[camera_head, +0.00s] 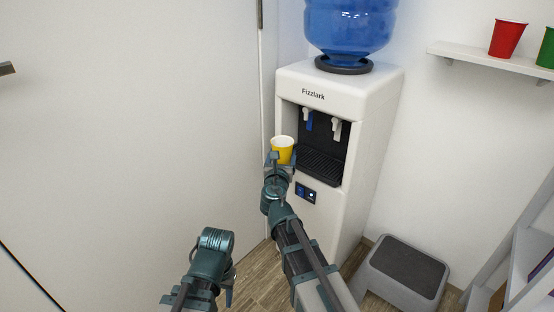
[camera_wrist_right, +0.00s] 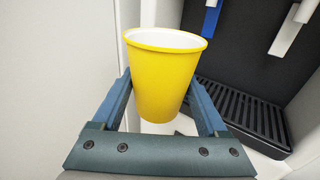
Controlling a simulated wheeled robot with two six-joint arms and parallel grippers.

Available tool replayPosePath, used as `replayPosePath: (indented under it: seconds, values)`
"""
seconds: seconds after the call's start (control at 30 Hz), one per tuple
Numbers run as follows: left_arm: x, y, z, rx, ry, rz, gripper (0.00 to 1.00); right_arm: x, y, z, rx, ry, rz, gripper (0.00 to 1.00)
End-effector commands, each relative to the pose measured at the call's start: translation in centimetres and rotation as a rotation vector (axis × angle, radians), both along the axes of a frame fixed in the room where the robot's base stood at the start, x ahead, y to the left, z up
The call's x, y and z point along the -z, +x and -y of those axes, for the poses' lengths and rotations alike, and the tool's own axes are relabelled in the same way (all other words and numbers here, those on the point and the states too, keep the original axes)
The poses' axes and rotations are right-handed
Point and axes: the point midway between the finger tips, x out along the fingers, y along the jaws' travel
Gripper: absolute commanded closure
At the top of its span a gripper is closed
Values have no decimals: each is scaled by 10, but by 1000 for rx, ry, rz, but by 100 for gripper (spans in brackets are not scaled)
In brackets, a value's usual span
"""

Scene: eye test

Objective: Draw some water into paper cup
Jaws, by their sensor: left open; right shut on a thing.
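A yellow paper cup (camera_head: 282,148) with a white inside is upright in my right gripper (camera_head: 280,158), just left of the dispenser's front opening. In the right wrist view the cup (camera_wrist_right: 163,80) sits between the two blue fingers of that gripper (camera_wrist_right: 162,100), shut on it. It looks empty inside, but its bottom is hidden. The white water dispenser (camera_head: 345,85) has a blue tap (camera_head: 309,121) and a white tap (camera_head: 336,128) above a black drip tray (camera_head: 320,165). My left gripper (camera_head: 212,250) is open and apart from the dispenser, low in the head view.
A blue water bottle (camera_head: 350,25) stands on top of the dispenser. A red cup (camera_head: 507,38) and a green cup (camera_head: 547,48) stand on a wall shelf (camera_head: 480,56). A grey step stool (camera_head: 405,270) is right of the dispenser. A pale door (camera_head: 130,120) fills the left.

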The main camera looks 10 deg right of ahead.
Motion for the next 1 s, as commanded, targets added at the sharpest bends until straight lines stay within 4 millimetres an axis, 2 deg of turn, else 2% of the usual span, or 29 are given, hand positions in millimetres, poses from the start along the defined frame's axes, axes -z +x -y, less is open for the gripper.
replayPosePath:
  seconds: [0.7,1.0]
  values:
    - [0,0,0,0,0,0,50,0,50,64,2,1,0,75]
    - [0,0,0,0,0,0,50,0,59,76,0,1,0,75]
